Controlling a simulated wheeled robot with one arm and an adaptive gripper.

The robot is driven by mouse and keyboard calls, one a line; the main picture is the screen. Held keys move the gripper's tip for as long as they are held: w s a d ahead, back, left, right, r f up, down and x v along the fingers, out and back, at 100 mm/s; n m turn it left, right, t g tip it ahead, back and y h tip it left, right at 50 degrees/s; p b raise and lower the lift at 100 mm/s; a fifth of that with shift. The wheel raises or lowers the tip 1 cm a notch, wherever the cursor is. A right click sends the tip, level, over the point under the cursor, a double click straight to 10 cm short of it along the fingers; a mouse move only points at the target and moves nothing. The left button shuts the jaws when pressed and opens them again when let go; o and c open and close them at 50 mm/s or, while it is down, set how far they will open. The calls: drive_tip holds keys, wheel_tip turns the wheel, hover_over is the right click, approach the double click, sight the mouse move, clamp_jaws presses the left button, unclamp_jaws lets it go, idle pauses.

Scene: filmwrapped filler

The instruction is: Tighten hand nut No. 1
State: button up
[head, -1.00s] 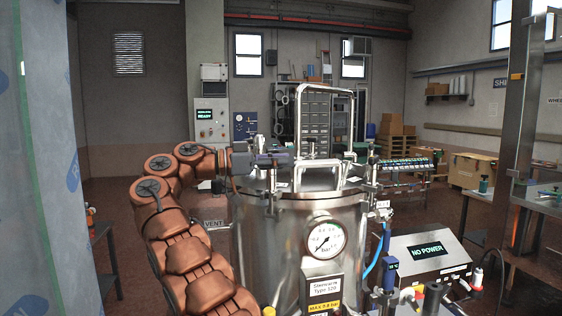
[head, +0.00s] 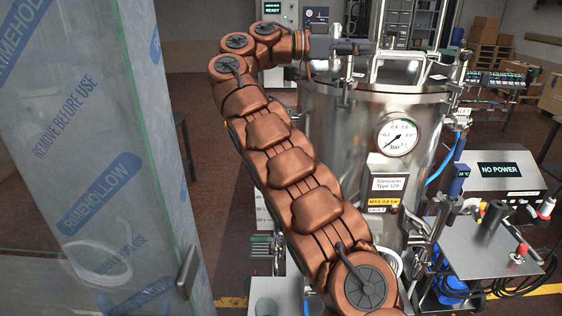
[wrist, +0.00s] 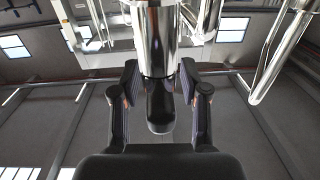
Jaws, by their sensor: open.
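A steel pressure vessel (head: 340,130) with a round gauge (head: 397,138) stands in the middle of the head view. My gripper (head: 365,47) is at its lid's rim, beside an upright chrome fitting (head: 347,75). In the wrist view my gripper (wrist: 159,75) is open, with one finger on each side of a dark, round-ended knob (wrist: 160,115) below a chrome cylinder (wrist: 157,40). The knob looks like a hand nut, but no number is readable. I cannot tell whether the fingers touch it.
A film-wrapped panel (head: 90,150) stands close on the left. A box reading NO POWER (head: 500,175) and a small table (head: 475,245) stand at the right. A chrome bar (wrist: 280,50) lies right of the fingers in the wrist view. Cables lie on the floor at right.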

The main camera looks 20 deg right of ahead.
drive_tip(key=shift+w+d+f+n+t+h+b, duration=0.1)
drive_tip(key=shift+n+t+h+b, duration=0.1)
drive_tip(key=shift+n+t+b, duration=0.6)
drive_tip(key=shift+w+f+n+t+h+b, duration=0.15)
drive_tip(key=shift+n+t+b, duration=0.25)
drive_tip(key=shift+t+b, duration=0.75)
